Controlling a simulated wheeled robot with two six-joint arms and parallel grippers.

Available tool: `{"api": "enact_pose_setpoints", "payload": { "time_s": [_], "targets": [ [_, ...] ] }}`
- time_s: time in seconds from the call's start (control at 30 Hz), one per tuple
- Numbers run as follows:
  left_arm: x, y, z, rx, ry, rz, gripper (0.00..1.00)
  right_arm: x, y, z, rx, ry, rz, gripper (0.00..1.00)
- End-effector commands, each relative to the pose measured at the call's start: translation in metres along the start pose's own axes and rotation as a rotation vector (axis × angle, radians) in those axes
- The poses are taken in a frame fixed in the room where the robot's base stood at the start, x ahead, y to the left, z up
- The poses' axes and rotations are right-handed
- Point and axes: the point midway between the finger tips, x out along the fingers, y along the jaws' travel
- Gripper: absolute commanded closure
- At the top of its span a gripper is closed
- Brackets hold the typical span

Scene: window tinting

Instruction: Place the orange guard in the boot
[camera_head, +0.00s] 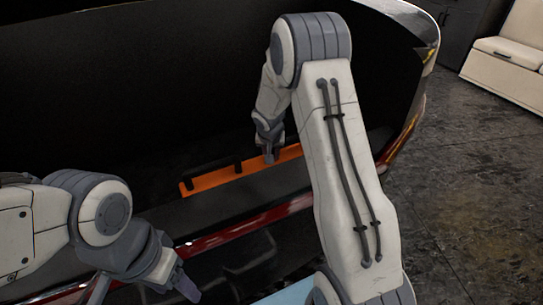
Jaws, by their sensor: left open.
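The orange guard (218,180) is a long bar with dark parts along its upper side. It lies at a slant inside the dark boot (230,213), near the boot's front edge. My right gripper (270,156) is over the guard's right part and appears to touch it; its fingers are too small and dark to tell whether they hold it. My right arm hides part of the boot's right side. My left gripper (186,287) is open and empty, low in front of the boot's sill, apart from the guard.
The red bumper edge (250,223) runs below the boot opening. The car's right side with its tail light (402,135) stands beyond my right arm. A pale bench (508,72) is at the top right. The dark floor (470,190) at the right is clear.

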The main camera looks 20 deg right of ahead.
Motion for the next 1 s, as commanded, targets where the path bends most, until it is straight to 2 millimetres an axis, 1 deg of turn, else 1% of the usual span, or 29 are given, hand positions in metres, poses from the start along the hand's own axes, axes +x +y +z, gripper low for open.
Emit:
{"api": "enact_pose_setpoints", "payload": {
  "time_s": [0.23, 0.27, 0.3, 0.33, 0.63, 0.73, 0.87, 1.0],
  "targets": [
    [0.001, 0.000, 0.000, 0.000, 0.000, 0.000, 0.38, 0.000, -0.001, 0.000, -0.001, 0.002, -0.002, 1.00],
    [0.001, 0.000, 0.000, 0.000, 0.000, 0.000, 0.38, 0.000, 0.000, 0.001, -0.002, -0.001, 0.000, 0.62],
    [0.000, 0.000, 0.000, 0.000, 0.000, 0.000, 0.38, 0.000, 0.000, 0.001, -0.002, -0.001, 0.000, 0.46],
    [0.000, 0.000, 0.000, 0.000, 0.000, 0.000, 0.38, 0.000, 0.000, 0.001, -0.002, -0.001, 0.000, 0.39],
    [-0.001, 0.000, 0.000, 0.000, 0.000, 0.000, 0.38, -0.001, 0.000, 0.000, -0.002, -0.001, 0.000, 0.39],
    [-0.003, 0.000, 0.000, 0.000, 0.000, 0.000, 0.38, -0.007, -0.001, -0.001, -0.002, 0.001, -0.001, 0.39],
    [-0.010, 0.001, -0.001, 0.000, 0.000, 0.000, 0.38, -0.028, -0.001, -0.002, -0.002, 0.003, -0.002, 0.39],
    [-0.019, 0.001, -0.001, 0.000, 0.000, 0.000, 0.38, -0.060, -0.001, -0.003, -0.002, 0.004, -0.002, 0.39]
  ]
}}
